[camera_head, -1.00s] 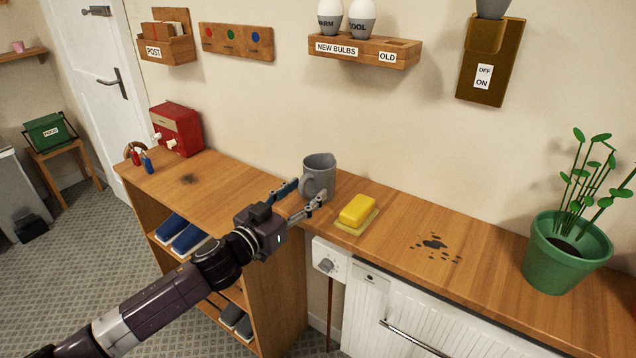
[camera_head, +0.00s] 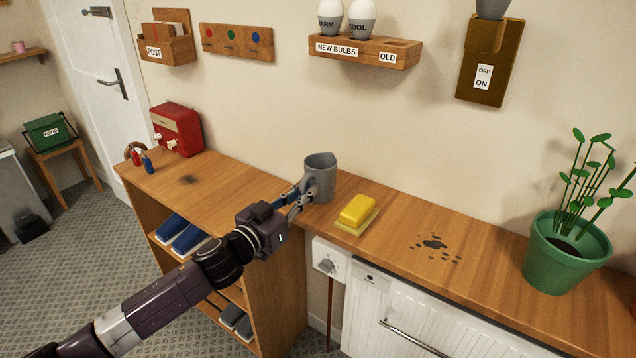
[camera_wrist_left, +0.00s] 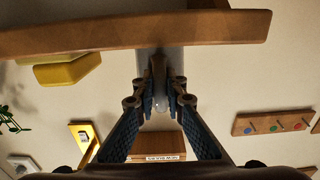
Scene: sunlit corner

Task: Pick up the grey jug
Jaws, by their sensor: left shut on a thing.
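The grey jug (camera_head: 321,175) stands upright on the wooden counter, near the wall and left of the yellow sponge. My left gripper (camera_head: 307,192) reaches it from the front left, with its fingers closed on the handle side of the jug. In the left wrist view the two blue-padded fingers (camera_wrist_left: 161,95) pinch the jug's handle (camera_wrist_left: 158,80), with the jug body (camera_wrist_left: 151,62) behind it. I cannot see clear space between the jug's base and the counter. My right gripper is not in view.
A yellow sponge (camera_head: 357,209) on a pale dish is close to the jug's right. Dark spots (camera_head: 434,243) mark the counter (camera_head: 395,215) further right, before a green plant pot (camera_head: 566,255). A red box (camera_head: 177,130) stands at the left end. A bulb shelf (camera_head: 364,50) hangs above.

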